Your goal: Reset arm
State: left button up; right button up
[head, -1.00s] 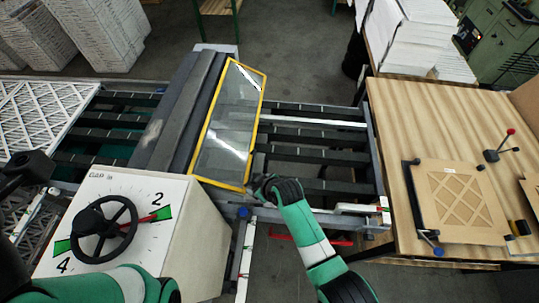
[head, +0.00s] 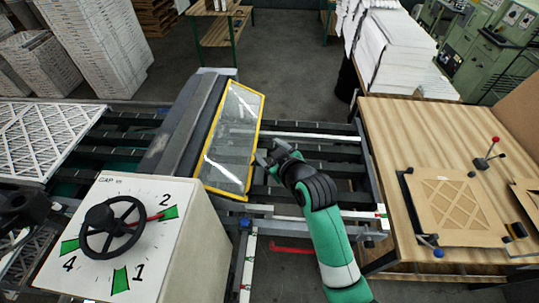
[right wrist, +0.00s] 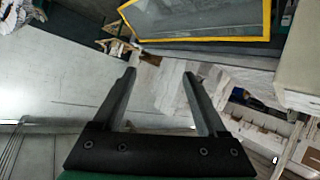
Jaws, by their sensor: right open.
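My right gripper (head: 266,154) is open and empty, just right of the yellow-framed clear panel (head: 232,140) in the head view. In the right wrist view its two fingers (right wrist: 160,74) stand apart with nothing between them. The panel's yellow edge (right wrist: 200,41) lies beyond the fingertips there. A dark part of my left arm or gripper (head: 20,207) shows at the left edge of the head view; its jaws cannot be made out.
A white dial box with a black handwheel (head: 111,226) stands at lower left. Dark conveyor bars (head: 315,157) run behind my right gripper. A wooden table (head: 410,128) at right holds a brown lattice-printed board (head: 456,206). White stacks (head: 395,50) stand at the back.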

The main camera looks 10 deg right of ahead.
jog(key=shift+d+r, duration=0.1)
jog(key=shift+r, duration=0.15)
jog(key=shift+d, duration=0.1)
jog(key=s+d+r+m+t, duration=0.15)
jog(key=d+r+t, duration=0.25)
jog(key=r, duration=0.8)
jog(key=s+d+r+t, duration=0.2)
jog(key=d+r+t, duration=0.1)
jog(key=r, duration=1)
jog(key=s+d+r+m+t, duration=0.2)
jog(key=s+r+t, duration=0.2)
jog(key=s+r, duration=0.5)
jog(key=s+d+r+m+t+h, duration=0.1)
jog(key=s+r+t, duration=0.3)
jog(key=s+r, duration=0.6)
jog(key=shift+s+d+m+h, duration=0.3)
jog(key=shift+s+d+m, duration=0.45)
jog(key=shift+s, duration=0.25)
